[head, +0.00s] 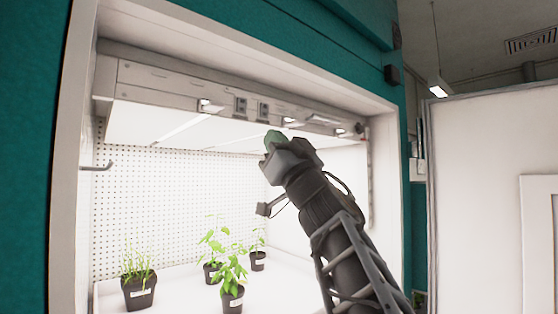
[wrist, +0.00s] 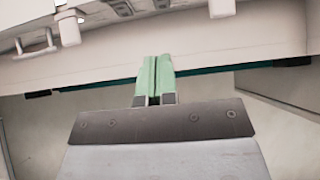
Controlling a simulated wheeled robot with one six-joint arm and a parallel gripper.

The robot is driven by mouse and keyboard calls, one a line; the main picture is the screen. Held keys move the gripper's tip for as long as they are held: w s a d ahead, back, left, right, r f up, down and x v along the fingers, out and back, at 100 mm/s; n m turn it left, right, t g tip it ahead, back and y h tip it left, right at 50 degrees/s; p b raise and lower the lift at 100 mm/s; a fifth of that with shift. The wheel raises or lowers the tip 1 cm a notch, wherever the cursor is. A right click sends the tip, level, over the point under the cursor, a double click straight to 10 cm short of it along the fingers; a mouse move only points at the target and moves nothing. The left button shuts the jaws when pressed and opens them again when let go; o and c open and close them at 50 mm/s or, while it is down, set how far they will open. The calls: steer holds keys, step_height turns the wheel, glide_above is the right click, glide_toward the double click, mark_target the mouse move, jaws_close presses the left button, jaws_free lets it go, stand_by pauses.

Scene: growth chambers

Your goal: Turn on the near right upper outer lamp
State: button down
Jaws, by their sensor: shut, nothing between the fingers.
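My gripper (head: 273,139) is raised in front of the lit chamber, just below its upper panel (head: 165,80). Its green fingers are shut together with nothing between them; they also show in the wrist view (wrist: 155,78). The panel carries dark square switch plates (head: 241,107) and several pale protruding fittings, one at left (head: 210,105) and one at right (head: 340,131). In the wrist view, a pale fitting (wrist: 69,26) is left of the fingers and another (wrist: 222,8) is at upper right. The fingers appear apart from both. I cannot tell which fitting belongs to the near right upper outer lamp.
Several potted plants (head: 138,292) stand on the white chamber floor below my arm. A perforated back wall (head: 170,200) and a hook (head: 97,166) at left bound the space. A teal frame surrounds the opening. A white panel (head: 490,200) stands at right.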

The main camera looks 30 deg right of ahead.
steer(key=shift+s+d+f+h, duration=0.1)
steer(key=shift+s+f+h, duration=0.2)
steer(key=shift+s+f, duration=0.25)
steer(key=shift+w+f, duration=0.1)
steer(key=shift+w, duration=0.05)
steer(key=w+d+f+m+g+h, duration=0.4)
steer(key=d+f+m+h, duration=0.35)
steer(key=h, duration=0.45)
step_height(320, 180, down, 21)
steer(key=w+d+g, duration=0.1)
steer(key=d+g, duration=0.1)
steer(key=g, duration=0.7)
steer(key=s+a+f+n+g+y, duration=0.1)
steer(key=s+a+f+g+y, duration=0.1)
steer(key=a+f, duration=0.4)
steer(key=s+a+f+n+g+y, duration=0.2)
steer(key=s+a+f, duration=0.4)
steer(key=f, duration=0.6)
steer(key=s+a+f+n+g+y, duration=0.2)
steer(key=s+a+f+g, duration=0.3)
steer(key=f, duration=0.4)
steer(key=shift+s+a+y, duration=0.35)
steer(key=shift+a+y, duration=0.3)
steer(key=shift+y, duration=0.05)
